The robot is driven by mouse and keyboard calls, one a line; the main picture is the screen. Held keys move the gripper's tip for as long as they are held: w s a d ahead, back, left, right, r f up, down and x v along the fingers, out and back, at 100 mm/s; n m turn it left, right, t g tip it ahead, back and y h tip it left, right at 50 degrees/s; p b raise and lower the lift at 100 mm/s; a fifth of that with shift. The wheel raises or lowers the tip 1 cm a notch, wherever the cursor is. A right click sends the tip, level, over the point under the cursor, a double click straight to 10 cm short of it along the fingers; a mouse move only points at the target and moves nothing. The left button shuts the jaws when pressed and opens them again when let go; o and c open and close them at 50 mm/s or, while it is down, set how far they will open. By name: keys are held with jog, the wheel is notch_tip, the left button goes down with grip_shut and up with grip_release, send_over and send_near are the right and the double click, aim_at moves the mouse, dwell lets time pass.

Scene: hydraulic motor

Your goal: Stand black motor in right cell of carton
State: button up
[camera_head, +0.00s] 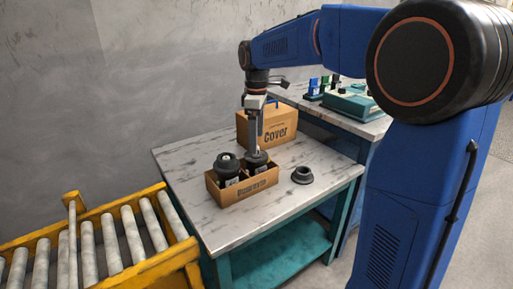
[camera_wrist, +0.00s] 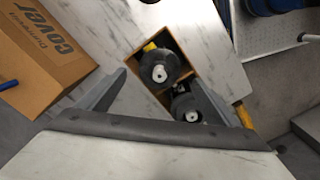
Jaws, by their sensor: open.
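An open carton (camera_head: 243,189) stands on the marble-topped table, and its corner shows in the wrist view (camera_wrist: 190,62). A black motor (camera_head: 227,165) stands upright in its left cell. A second black motor (camera_head: 256,161) stands upright in its right cell. The wrist view shows this motor (camera_wrist: 161,69) and the left-cell motor (camera_wrist: 190,108), both with pale shafts upward. My gripper (camera_head: 257,148) is open, pointing down over the right-cell motor. In the wrist view my gripper (camera_wrist: 162,78) has its fingertips on either side of that motor; whether they touch it cannot be told.
A cardboard box marked Cover (camera_head: 268,125) stands behind the carton. A black ring-shaped part (camera_head: 303,175) lies to the carton's right. A yellow roller conveyor (camera_head: 110,240) is at lower left. A second table behind holds a teal case (camera_head: 352,104). The table's front is clear.

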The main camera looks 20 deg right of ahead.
notch_tip(320, 180, up, 6)
jog(key=s+d+f+m+t, duration=0.1)
jog(key=s+d+m, duration=0.15)
jog(key=s, duration=0.55)
jog(key=s+d+f+m+t, duration=0.1)
jog(key=s+d+f+m, duration=0.15)
jog(key=s, duration=0.65)
jog(key=s+d+f+m+t, duration=0.1)
jog(key=s+f+m+t, duration=0.1)
jog(key=s+f+m, duration=0.5)
jog(key=s+f, duration=0.4)
jog(key=s, duration=0.5)
jog(key=shift+s+d+f+m+t, duration=0.2)
jog(key=shift+d+m+t, duration=0.1)
jog(key=shift+d+t, duration=0.1)
